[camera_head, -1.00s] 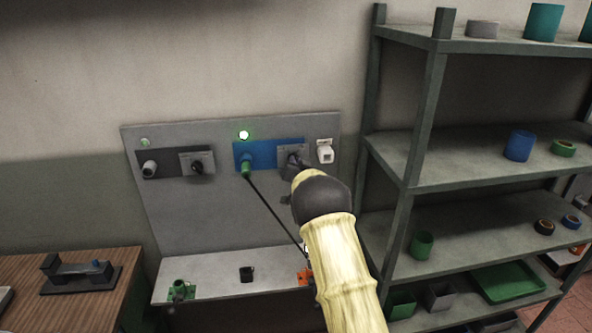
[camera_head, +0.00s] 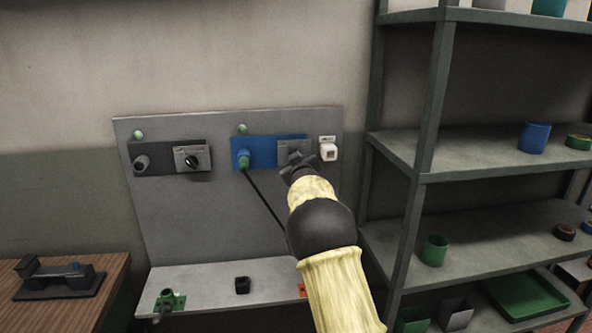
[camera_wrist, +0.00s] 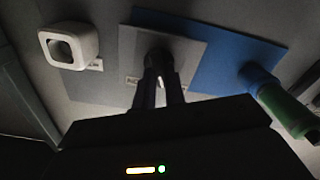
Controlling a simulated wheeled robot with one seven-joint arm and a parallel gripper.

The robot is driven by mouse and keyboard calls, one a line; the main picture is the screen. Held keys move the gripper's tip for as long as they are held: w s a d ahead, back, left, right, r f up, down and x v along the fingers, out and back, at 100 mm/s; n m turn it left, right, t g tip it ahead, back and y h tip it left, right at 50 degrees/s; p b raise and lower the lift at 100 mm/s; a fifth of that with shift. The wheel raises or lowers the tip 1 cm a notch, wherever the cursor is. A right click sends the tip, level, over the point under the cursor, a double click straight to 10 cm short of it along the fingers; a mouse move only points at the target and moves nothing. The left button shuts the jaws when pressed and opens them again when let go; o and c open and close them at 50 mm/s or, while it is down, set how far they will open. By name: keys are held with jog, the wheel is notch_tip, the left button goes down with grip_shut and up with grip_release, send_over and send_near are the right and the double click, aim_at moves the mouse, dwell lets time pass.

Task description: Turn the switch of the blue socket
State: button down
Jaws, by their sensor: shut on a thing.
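The blue socket (camera_head: 265,150) is on the grey upright panel, with a green plug (camera_head: 244,159) and black cable in it. It also shows in the wrist view (camera_wrist: 222,62). Its switch is a grey plate (camera_head: 291,146) at the right of the blue part, with a dark knob (camera_wrist: 158,59) in the wrist view. My gripper (camera_wrist: 161,88) is at that plate, its two fingers shut on the knob. In the head view my gripper (camera_head: 300,167) covers the knob, so its angle is hidden there. The green lamp (camera_head: 242,128) above the blue socket is dull, not glowing.
A dark socket (camera_head: 141,163) with its own switch (camera_head: 192,159) is at the panel's left. A white box (camera_head: 328,151) sits close right of my gripper. A grey shelf rack (camera_head: 425,175) stands at the right. A ledge (camera_head: 205,287) below holds small parts.

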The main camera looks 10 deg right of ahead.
jog(key=shift+a+f+n+b, duration=0.1)
jog(key=shift+n+b, duration=0.7)
jog(key=shift+n, duration=0.2)
jog(key=c, duration=1.5)
grip_release()
jog(key=shift+o, duration=0.2)
jog(key=shift+s, duration=0.1)
jog(key=s+b, duration=0.5)
jog(key=s, duration=1.2)
jog(key=shift+s, duration=0.15)
